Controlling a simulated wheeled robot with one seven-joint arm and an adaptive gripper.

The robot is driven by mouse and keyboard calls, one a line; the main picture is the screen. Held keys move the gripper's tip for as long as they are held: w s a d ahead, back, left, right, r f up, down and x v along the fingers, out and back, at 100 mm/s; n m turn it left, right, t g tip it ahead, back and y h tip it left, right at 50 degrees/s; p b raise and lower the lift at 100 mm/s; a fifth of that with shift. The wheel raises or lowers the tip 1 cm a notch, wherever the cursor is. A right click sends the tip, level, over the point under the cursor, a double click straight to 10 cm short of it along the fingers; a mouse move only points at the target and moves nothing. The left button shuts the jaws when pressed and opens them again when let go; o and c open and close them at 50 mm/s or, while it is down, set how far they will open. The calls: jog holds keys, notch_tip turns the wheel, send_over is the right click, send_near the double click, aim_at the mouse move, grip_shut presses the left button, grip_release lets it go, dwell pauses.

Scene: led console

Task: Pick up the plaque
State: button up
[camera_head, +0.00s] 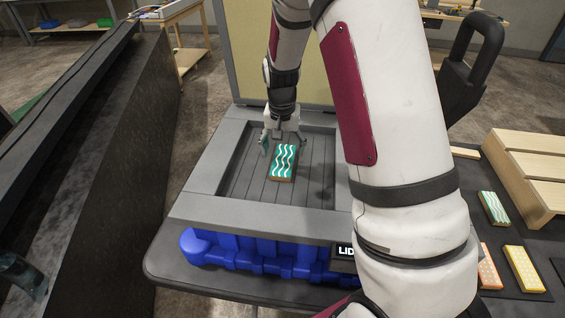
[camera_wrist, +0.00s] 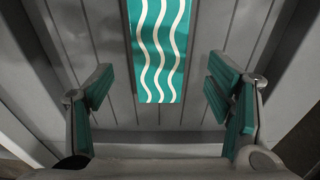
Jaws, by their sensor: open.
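The plaque (camera_head: 284,162) is a small block with a teal top, white wavy lines and wooden-brown sides. It lies flat on the slatted floor of a grey framed tray (camera_head: 240,180). In the wrist view the plaque (camera_wrist: 159,50) shows at the top middle, running out of the frame. My gripper (camera_head: 281,143) is above the tray, near the far end of the plaque. In the wrist view my gripper (camera_wrist: 165,103) is open, with teal pads on either side of the plaque's line. Nothing is between the pads except the plaque's near end below; contact does not show.
A blue crate (camera_head: 255,255) sits under the tray's front edge. To the right are a wooden slatted rack (camera_head: 530,170), another teal wavy plaque (camera_head: 494,208), a yellow plaque (camera_head: 524,268) and an orange plaque (camera_head: 488,268). A cream panel (camera_head: 250,60) stands behind the tray.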

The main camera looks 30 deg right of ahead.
aim_at(283, 159)
jog(key=f, duration=0.2)
jog(key=f+b, duration=0.1)
jog(key=shift+w+d+f, duration=0.15)
jog(key=shift+w+f, duration=0.05)
jog(key=shift+f, duration=0.2)
jog(key=c, duration=1.3)
jog(key=shift+r, duration=0.2)
notch_tip(283, 159, up, 4)
jog(key=shift+s+f+b, duration=0.1)
jog(key=shift+f+b, duration=0.1)
jog(key=shift+b, duration=0.25)
jog(key=s, duration=0.5)
jog(key=s+a, duration=0.1)
jog(key=s, duration=0.4)
jog(key=s+a+r, duration=0.1)
jog(key=s, duration=0.4)
jog(key=shift+s+a+r, duration=0.1)
jog(key=shift+s, duration=0.25)
